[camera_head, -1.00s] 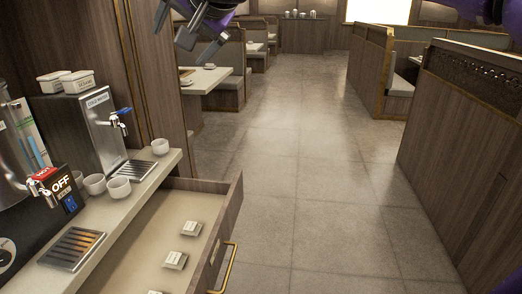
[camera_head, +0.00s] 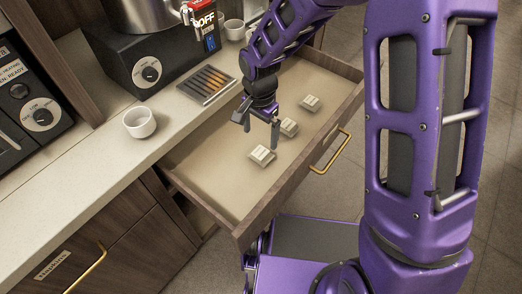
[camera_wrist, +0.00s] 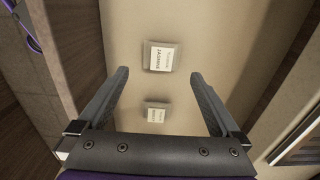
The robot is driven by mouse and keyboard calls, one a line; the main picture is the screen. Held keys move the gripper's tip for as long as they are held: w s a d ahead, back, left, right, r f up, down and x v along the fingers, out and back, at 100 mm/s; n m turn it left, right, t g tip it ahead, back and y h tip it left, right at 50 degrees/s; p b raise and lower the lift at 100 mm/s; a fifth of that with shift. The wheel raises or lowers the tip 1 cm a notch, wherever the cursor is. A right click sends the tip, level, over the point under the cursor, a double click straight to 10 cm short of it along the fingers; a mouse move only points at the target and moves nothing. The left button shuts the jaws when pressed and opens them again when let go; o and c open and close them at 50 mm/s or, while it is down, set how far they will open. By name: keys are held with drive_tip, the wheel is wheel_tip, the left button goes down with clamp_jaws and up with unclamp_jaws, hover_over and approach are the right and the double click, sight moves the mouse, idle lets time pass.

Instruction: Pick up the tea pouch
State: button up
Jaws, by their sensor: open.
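Small pale tea pouches lie spaced out in the open drawer: a near pouch (camera_head: 261,155), a middle pouch (camera_head: 289,127) and a far pouch (camera_head: 310,102). My gripper (camera_head: 261,133) points down, open and empty, over the drawer, close to the near and middle pouches. In the wrist view, a pouch with a white label reading like "Jasmine" (camera_wrist: 160,57) lies just ahead of the fingertips, between their lines. A second labelled pouch (camera_wrist: 157,113) lies between the open fingers, nearer the palm in the picture. I cannot tell the exact height gap.
The drawer (camera_head: 213,170) has raised walls and a brass handle (camera_head: 331,152) on its front. The drawer's near end is bare.

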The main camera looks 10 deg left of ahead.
hover_over(260, 152)
drive_tip(key=f, duration=0.5)
drive_tip(key=shift+s, duration=0.35)
drive_tip(key=shift+w+f+b, duration=0.2)
drive_tip(key=shift+f+b, duration=0.1)
drive_tip(key=shift+f, duration=1.05)
drive_tip(key=shift+w+f+b, duration=0.15)
drive_tip(key=shift+f+b, duration=0.15)
drive_tip(key=shift+f, duration=1)
drive_tip(key=c, duration=1.1)
drive_tip(key=shift+r, duration=0.15)
